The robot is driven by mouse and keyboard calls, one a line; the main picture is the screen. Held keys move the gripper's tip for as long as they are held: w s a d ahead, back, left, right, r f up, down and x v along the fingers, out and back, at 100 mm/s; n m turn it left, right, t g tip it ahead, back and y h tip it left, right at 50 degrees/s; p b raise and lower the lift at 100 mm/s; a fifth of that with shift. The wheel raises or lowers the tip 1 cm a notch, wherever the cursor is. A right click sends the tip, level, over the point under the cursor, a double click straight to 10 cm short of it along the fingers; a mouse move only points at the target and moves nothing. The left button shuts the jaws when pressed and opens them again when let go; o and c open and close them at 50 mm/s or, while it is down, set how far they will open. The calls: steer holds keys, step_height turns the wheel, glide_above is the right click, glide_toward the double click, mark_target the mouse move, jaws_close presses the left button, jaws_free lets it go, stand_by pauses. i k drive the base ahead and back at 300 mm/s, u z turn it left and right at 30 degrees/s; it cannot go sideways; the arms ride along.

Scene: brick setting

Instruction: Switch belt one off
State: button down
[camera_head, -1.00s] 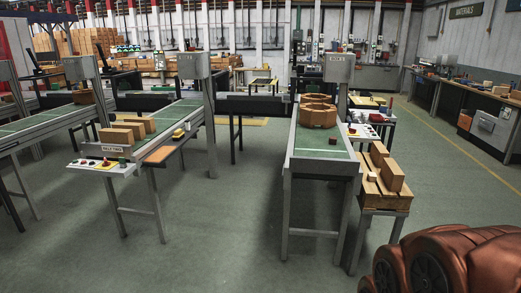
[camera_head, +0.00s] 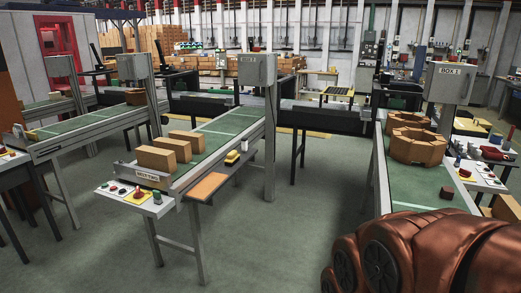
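Three conveyor belts with green tops stand ahead. The right belt (camera_head: 404,190) carries brown ring-shaped pieces (camera_head: 416,140) and a small dark block (camera_head: 447,193); a box on the post above it (camera_head: 450,80) reads "BOX 1". The middle belt (camera_head: 228,125) carries several tan blocks (camera_head: 168,155); its front plate (camera_head: 148,176) seems to read "BELT TWO". A white control panel (camera_head: 150,206) with a red button sits at its front. A panel with red and other controls (camera_head: 483,178) stands right of the right belt. My gripper is not in view; my copper-coloured arm covers the lower right.
The left belt (camera_head: 72,137) has a small panel (camera_head: 10,156) with a red button. A brown side shelf (camera_head: 203,187) sticks out by the middle belt. Green floor (camera_head: 290,220) is open between the middle and right belts.

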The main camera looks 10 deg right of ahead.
mark_target(464, 174)
steer(key=z, duration=0.1)
steer(key=i, duration=2)
steer(key=z, duration=0.95)
steer(key=i, duration=1.55)
steer(key=z, duration=0.85)
steer(key=i, duration=0.35)
steer(key=z, duration=0.1)
